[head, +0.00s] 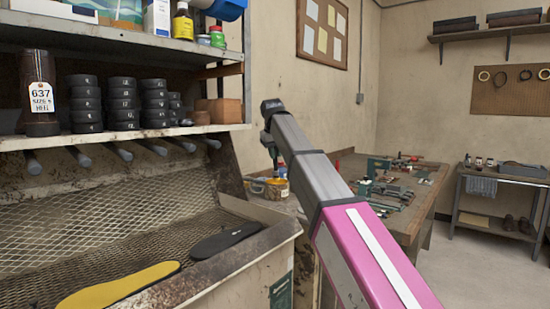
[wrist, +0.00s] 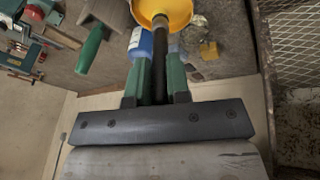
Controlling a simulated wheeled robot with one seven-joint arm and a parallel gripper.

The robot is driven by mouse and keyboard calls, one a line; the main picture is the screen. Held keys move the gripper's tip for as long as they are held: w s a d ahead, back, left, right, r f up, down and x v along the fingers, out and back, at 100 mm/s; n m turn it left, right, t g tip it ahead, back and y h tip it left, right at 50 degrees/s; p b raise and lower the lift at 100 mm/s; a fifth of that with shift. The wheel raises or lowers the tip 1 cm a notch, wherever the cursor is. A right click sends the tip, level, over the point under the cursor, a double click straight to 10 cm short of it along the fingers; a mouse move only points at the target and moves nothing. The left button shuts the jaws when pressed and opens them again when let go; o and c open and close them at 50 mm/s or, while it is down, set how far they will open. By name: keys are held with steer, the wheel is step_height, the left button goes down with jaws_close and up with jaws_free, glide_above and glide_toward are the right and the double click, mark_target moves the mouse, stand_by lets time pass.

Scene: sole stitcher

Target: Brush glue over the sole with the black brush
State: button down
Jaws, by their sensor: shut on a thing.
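My gripper (wrist: 160,75) has green fingers and is shut on the black brush (wrist: 160,52). The brush's far end overlaps a round yellow pot (wrist: 176,9) at the top of the wrist view; I cannot tell how deep it sits in it. In the head view my gripper (head: 271,152) points down over the bench corner, above a pot (head: 276,190); the brush is hard to make out there. A yellow sole (head: 118,285) and a black sole (head: 226,240) lie on the mesh tray at the lower left, away from my gripper.
The mesh-backed stand (head: 240,270) holds the soles, left of the bench. A shelf with black rolls (head: 122,100) hangs above it. The wooden bench (head: 400,215) carries green tools. In the wrist view a blue bottle (wrist: 140,46) and a green-handled tool (wrist: 92,48) are near.

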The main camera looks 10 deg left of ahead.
steer(key=shift+r, duration=2.35)
